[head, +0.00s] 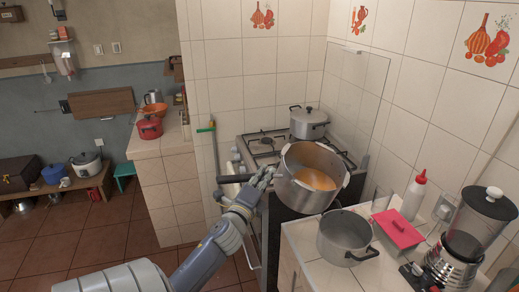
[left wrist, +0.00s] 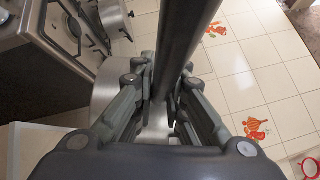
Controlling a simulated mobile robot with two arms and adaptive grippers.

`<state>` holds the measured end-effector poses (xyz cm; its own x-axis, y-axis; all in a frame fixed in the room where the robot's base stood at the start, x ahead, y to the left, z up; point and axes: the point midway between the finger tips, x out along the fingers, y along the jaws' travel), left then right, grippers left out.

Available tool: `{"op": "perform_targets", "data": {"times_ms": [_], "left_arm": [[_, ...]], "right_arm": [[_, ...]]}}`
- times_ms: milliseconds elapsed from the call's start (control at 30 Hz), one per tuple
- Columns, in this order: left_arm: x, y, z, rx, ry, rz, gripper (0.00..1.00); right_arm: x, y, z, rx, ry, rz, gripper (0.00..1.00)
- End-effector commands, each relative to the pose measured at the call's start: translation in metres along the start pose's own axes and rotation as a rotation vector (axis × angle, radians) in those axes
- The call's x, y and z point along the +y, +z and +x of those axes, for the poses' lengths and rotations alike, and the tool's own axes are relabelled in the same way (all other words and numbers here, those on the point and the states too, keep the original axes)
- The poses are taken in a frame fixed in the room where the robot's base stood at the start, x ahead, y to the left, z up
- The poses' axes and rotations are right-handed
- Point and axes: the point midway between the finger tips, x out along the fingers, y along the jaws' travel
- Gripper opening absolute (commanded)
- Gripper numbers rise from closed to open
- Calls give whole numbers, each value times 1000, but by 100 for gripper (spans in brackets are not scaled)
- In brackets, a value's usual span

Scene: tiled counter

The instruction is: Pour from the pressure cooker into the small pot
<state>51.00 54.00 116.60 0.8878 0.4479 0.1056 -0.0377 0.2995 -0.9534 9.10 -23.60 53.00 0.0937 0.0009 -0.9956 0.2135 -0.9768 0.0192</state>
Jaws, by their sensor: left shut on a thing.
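The pressure cooker (head: 293,193) is a large open silver pot with orange food inside. It shows at the front of the stove in the head view, close behind the small pot. My left gripper (head: 263,178) is shut on its long dark handle (head: 232,178); the left wrist view shows the handle (left wrist: 180,45) between the fingers (left wrist: 162,100). The small pot (head: 342,240), silver with a dark handle, stands upright on the counter, below and slightly right of the cooker. I cannot tell how far the cooker is tilted or raised. My right gripper is out of view.
A lidded pot (head: 309,124) stands on the stove (head: 258,150) behind. The tiled wall closes the right side.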

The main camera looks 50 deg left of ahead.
Motion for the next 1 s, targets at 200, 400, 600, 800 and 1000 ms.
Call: {"op": "perform_targets", "data": {"times_ms": [200, 400, 600, 800, 1000], "left_arm": [[-20, -8, -2, -1, -32, 42, 0], [-35, -7, -1, 1, -53, 114, 0], [-47, -7, -1, 3, -77, 190, 0], [-59, -15, -4, 4, -121, 332, 0], [-74, -19, -5, 5, -146, 415, 0]], "right_arm": [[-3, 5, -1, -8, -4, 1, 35], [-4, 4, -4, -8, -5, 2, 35], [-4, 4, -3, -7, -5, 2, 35], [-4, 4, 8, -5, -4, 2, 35], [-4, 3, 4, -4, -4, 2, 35]]}}
